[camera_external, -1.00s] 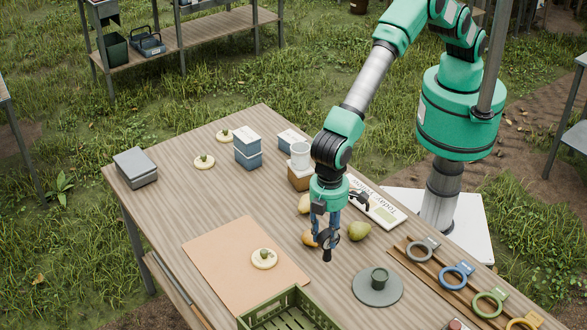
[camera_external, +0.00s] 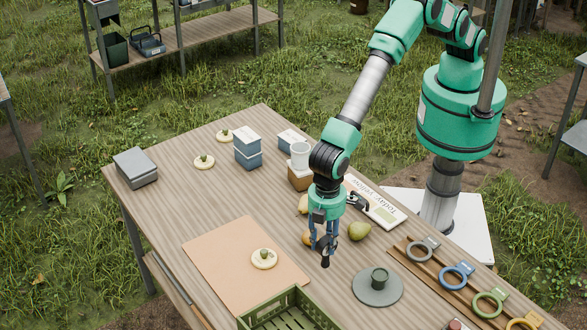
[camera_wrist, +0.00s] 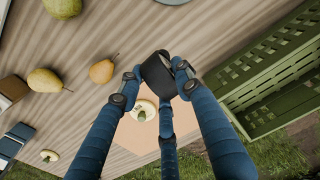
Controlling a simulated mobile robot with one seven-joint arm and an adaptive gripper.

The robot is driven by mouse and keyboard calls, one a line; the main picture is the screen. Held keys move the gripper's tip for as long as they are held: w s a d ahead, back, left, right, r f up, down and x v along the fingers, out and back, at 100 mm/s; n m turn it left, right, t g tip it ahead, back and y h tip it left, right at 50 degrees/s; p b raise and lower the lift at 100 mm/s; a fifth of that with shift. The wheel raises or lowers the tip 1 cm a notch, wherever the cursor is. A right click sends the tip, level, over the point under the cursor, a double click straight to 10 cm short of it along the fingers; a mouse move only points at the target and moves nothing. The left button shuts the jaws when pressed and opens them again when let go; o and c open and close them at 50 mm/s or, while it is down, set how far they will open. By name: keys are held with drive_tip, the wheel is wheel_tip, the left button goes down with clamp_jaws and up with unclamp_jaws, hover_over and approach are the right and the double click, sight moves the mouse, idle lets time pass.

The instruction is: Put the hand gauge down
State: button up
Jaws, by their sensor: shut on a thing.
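The hand gauge (camera_external: 325,260) is a small dark piece hanging upright below my gripper (camera_external: 325,241), over the wooden table between the tan mat and the grey disc. In the wrist view my blue fingers close around the black gauge (camera_wrist: 157,73). They hide part of it, and I cannot tell whether its lower end touches the table. Pears lie close by: a green pear (camera_external: 359,231) right of the gripper and an orange-yellow pear (camera_external: 307,238) just behind it, partly hidden. The pears also show at the upper left of the wrist view (camera_wrist: 102,71).
The tan mat (camera_external: 225,255) carries a cream disc (camera_external: 264,259). A green crate (camera_external: 299,297) stands at the front edge. Coloured rings, including a blue ring (camera_external: 453,277), sit on a wooden rack at right. Table around the gripper's front is bare.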

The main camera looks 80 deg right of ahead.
sight(324, 255)
drive_tip(key=shift+f, duration=1.15)
drive_tip(key=shift+f, duration=1.85)
drive_tip(key=shift+f, duration=0.15)
drive_tip(key=o, duration=1.3)
drive_tip(key=shift+c, duration=0.2)
drive_tip(key=shift+r, duration=6.15)
